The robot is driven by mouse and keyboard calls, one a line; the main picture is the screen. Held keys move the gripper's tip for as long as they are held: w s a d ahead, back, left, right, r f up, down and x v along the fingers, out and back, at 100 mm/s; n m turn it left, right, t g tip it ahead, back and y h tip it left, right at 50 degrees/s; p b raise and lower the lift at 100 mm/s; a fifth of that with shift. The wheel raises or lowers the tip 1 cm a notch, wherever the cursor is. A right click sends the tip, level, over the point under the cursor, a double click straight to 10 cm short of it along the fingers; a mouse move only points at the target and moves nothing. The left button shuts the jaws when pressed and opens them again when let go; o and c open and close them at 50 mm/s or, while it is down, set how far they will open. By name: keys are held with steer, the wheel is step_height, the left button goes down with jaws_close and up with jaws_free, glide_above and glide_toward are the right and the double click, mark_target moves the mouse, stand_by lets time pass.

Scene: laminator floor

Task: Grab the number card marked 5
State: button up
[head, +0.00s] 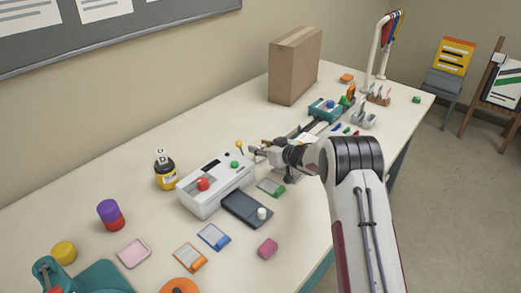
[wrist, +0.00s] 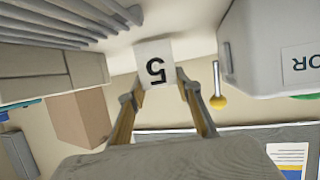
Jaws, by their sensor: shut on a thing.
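The white number card marked 5 (wrist: 155,64) shows in the wrist view, its digit upside down in the picture. My gripper (wrist: 160,80) is shut on it, with one finger at each side of the card's lower part. In the head view my gripper (head: 258,151) is above the table, just right of the white machine's back end. The card is too small to make out there.
The white machine (head: 229,191) with red and green buttons stands left of my gripper; a yellow-knobbed rod (head: 239,145) is close by. A cardboard box (head: 294,66) stands behind. Small blocks and cards lie in front.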

mark_target(260, 146)
step_height(260, 146, up, 9)
steer(key=shift+r, duration=0.2)
stand_by(0.3)
stand_by(0.4)
